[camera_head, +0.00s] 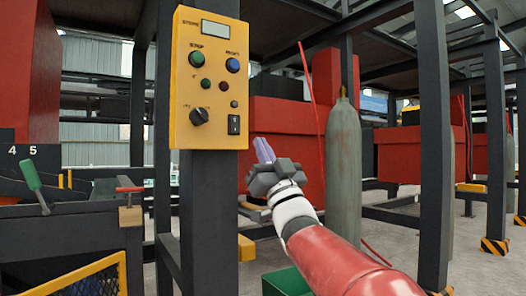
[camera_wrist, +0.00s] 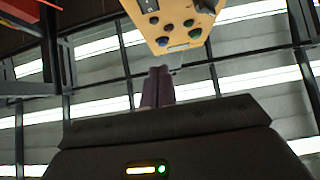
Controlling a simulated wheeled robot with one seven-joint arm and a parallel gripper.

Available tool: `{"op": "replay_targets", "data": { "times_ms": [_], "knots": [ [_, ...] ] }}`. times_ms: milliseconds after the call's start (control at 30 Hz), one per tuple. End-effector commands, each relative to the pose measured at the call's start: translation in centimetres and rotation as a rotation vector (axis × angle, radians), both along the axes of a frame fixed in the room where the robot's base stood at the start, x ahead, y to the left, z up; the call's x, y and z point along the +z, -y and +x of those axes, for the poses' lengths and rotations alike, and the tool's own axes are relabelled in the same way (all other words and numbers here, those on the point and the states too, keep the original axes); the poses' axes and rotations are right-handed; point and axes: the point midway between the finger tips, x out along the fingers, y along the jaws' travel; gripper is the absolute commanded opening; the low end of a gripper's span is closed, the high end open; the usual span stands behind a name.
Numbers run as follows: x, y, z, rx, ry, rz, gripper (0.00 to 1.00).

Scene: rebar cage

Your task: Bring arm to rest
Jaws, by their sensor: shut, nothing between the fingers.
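My gripper (camera_head: 264,150) is in the middle of the head view, at the end of my red and white arm. Its pale purple fingers are together and hold nothing. They point up and a little left, just right of the dark post under the yellow control box (camera_head: 210,80).
A grey gas cylinder (camera_head: 343,165) stands upright right of my gripper. A dark post (camera_head: 433,150) stands further right. A green-handled lever (camera_head: 33,180) and a red-handled one (camera_head: 130,189) are at left. A green bin (camera_head: 284,282) is low beside my arm.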

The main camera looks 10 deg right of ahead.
Motion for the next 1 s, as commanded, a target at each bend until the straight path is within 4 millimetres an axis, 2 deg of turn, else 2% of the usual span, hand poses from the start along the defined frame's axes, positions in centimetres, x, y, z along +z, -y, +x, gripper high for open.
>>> {"op": "replay_targets", "data": {
  "times_ms": [267,367,467,567,667,767,900,1000],
  "knots": [
    [0.0,0.0,0.0,-0.004,-0.007,0.001,0.00],
    [-0.2,0.3,0.0,-0.034,-0.070,0.009,0.00],
    [-1.7,0.9,-0.3,-0.104,-0.226,0.023,0.00],
    [-5.2,1.7,-1.2,-0.189,-0.463,0.025,0.00],
    [-10.4,2.1,-3.5,-0.258,-0.731,0.007,0.00],
    [-16.4,2.1,-7.2,-0.299,-1.001,-0.031,0.00],
    [-24.6,1.5,-14.1,-0.308,-1.363,-0.115,0.00],
    [-29.3,0.8,-19.3,-0.288,-1.579,-0.180,0.00]
  ]
}}
